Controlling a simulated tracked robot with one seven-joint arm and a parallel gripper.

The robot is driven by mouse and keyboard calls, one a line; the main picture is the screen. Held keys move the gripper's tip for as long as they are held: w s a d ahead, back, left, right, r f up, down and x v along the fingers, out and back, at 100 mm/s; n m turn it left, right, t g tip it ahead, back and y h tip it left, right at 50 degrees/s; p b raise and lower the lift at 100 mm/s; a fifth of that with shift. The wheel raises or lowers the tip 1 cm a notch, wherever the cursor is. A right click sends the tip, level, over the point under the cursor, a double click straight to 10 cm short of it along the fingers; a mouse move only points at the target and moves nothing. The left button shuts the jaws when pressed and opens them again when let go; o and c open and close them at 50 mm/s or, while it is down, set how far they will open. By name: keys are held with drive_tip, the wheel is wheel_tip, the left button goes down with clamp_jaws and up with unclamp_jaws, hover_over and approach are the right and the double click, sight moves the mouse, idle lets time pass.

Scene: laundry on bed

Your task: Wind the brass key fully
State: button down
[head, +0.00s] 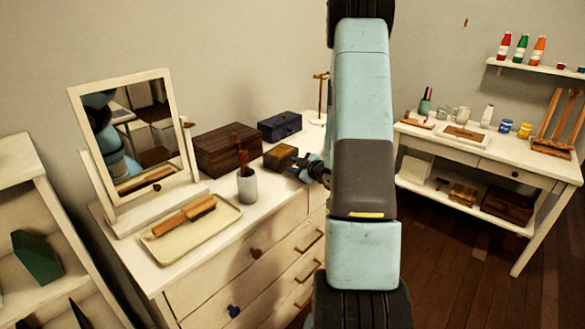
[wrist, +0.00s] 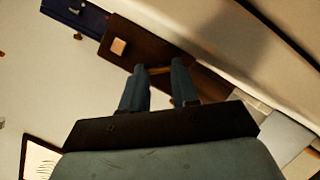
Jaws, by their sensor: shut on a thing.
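A small wooden box (head: 281,157) sits on the dresser top, with its right side facing my gripper (head: 308,168). In the wrist view a dark brown box (wrist: 150,45) with a tan square on it lies just beyond my fingertips. My gripper (wrist: 160,72) is shut on a small brass-coloured piece (wrist: 159,71), which I take to be the brass key, at the box's near side. Only a sliver of the key shows between the fingers. How far it is turned cannot be told. In the head view my arm hides part of the gripper.
A brown wooden chest (head: 228,150) and a blue box (head: 280,126) stand behind on the dresser (head: 240,262). A grey cup (head: 247,186) with brushes, a tray (head: 195,232) and a mirror (head: 135,145) are to the left. A white desk (head: 480,155) stands at right.

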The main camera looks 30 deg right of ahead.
drive_tip(key=m, duration=0.1)
drive_tip(key=m+g+y, duration=0.1)
drive_tip(key=shift+d+m, duration=0.3)
drive_tip(key=shift+m, duration=0.1)
drive_tip(key=shift+w+m+g+y, duration=0.1)
drive_tip(key=shift+m+g+y, duration=0.5)
drive_tip(key=shift+m+y, duration=0.45)
drive_tip(key=shift+m, duration=0.25)
drive_tip(key=c, duration=1.1)
unclamp_jaws()
drive_tip(key=v, duration=1.3)
drive_tip(key=shift+s+d+r, duration=0.2)
drive_tip(key=shift+s, duration=0.1)
